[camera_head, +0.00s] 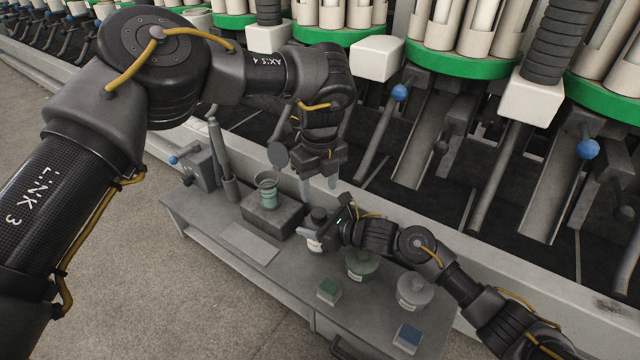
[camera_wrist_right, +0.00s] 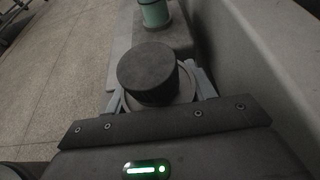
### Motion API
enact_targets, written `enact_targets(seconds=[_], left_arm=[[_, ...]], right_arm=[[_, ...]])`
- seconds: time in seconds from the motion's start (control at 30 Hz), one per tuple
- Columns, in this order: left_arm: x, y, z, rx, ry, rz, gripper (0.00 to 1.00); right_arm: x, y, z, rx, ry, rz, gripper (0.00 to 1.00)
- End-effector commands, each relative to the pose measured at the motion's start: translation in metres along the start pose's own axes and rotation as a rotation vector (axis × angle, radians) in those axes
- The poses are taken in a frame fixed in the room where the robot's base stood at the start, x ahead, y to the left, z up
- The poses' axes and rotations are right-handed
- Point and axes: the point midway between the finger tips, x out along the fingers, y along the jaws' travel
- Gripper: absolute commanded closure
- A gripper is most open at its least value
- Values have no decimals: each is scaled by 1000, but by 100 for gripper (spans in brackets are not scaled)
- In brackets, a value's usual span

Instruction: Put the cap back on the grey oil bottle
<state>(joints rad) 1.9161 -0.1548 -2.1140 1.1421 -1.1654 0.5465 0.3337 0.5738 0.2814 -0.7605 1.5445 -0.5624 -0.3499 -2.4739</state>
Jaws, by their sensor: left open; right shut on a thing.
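The grey oil bottle (camera_head: 312,240), with a pale label, stands upright on the bench. My right gripper (camera_head: 325,234) is shut around its body from the right. The dark round cap (camera_head: 319,214) sits on top of the bottle; in the right wrist view the cap (camera_wrist_right: 148,73) shows above the bottle's pale round shoulder (camera_wrist_right: 186,88), between the fingers. Whether the cap is tight cannot be seen. My left gripper (camera_head: 319,188) points down just above the cap, its fingers apart and empty.
The bench (camera_head: 205,218) holds a glass with green liquid (camera_head: 267,190) on a dark block (camera_head: 272,218), a flat plate (camera_head: 249,243), a green bottle (camera_head: 362,265), another grey bottle (camera_head: 414,291), a green box (camera_head: 329,291) and a blue box (camera_head: 407,337). The winder (camera_head: 480,200) stands behind.

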Motion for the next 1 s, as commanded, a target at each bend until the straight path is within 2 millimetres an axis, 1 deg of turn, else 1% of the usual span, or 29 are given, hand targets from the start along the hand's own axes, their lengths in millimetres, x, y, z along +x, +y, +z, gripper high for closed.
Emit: enact_targets(seconds=[0.17,0.4,0.6,0.8,1.0], left_arm=[[11,0,0,1,0,2,45],[46,1,0,1,1,3,45],[70,0,0,1,1,2,45],[80,1,0,0,-1,1,45],[80,0,0,1,-1,1,45]], right_arm=[[0,0,1,0,-2,0,100],[0,0,1,0,-2,0,100],[0,0,1,0,-2,0,100],[0,0,1,0,-2,0,100],[0,0,1,0,-2,0,100]])
